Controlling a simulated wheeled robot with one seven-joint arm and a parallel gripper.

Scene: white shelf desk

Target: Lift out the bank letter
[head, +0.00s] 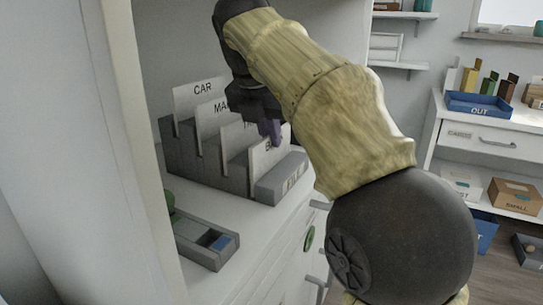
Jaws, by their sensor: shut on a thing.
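A grey file holder (195,160) stands on the white desk with several white lettered cards upright in its slots. The front card (258,160) shows a "B" at its upper edge, and the rest of its word is hidden. My gripper (272,138) reaches down at the right end of the front cards, and its purple fingertips are at the front card's top edge. It is shut on that card, which still sits low in its slot. The cards behind read "CAR" (202,92) and "MA", with the latter partly covered by my gripper.
A grey tray (210,243) with small compartments lies on the desk to the front left. The white cabinet side (120,150) stands close on the left. A blue "OUT" tray (480,105) sits on a separate white unit at the right.

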